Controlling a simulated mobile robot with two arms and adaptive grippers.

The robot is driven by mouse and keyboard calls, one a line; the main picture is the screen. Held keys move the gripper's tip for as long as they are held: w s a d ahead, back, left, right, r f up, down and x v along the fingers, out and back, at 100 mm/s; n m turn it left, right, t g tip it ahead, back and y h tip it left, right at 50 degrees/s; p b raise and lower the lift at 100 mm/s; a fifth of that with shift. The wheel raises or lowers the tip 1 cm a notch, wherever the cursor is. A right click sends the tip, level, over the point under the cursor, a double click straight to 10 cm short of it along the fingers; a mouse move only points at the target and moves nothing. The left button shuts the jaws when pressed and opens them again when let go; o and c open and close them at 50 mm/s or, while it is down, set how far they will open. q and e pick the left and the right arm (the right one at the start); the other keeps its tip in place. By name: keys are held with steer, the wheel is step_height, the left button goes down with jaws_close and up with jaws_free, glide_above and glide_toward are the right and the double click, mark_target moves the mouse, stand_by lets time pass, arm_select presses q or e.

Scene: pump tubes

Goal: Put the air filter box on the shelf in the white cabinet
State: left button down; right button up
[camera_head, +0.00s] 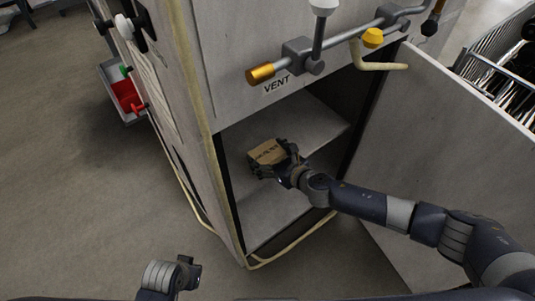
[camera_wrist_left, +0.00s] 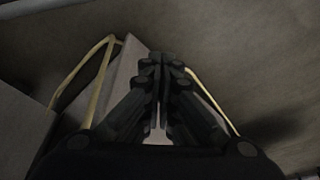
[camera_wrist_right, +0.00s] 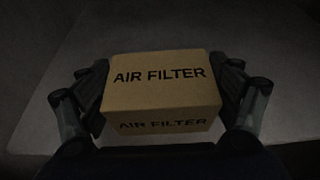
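The air filter box (camera_head: 267,152) is a small brown carton inside the open white cabinet (camera_head: 228,60), over the shelf (camera_head: 312,124). My right gripper (camera_head: 274,160) reaches into the cabinet with its fingers around the box. In the right wrist view the box (camera_wrist_right: 162,92) sits between the two fingers of my right gripper (camera_wrist_right: 162,88), with "AIR FILTER" facing the camera. I cannot tell whether the box touches the shelf. My left gripper (camera_wrist_left: 160,66) has its fingers together with nothing between them, outside the cabinet at the lower left of the head view.
The cabinet door (camera_head: 440,150) stands open on the right, beside my right arm. A grey pipe with a gold end (camera_head: 261,73) and a yellow knob (camera_head: 373,38) crosses above the opening. A red container (camera_head: 127,96) is at the left. The floor (camera_head: 90,200) at left is clear.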

steer(key=shift+o, duration=1.2)
arm_select(q)
steer(key=shift+r, duration=0.1)
arm_select(e)
steer(key=shift+r, duration=0.15)
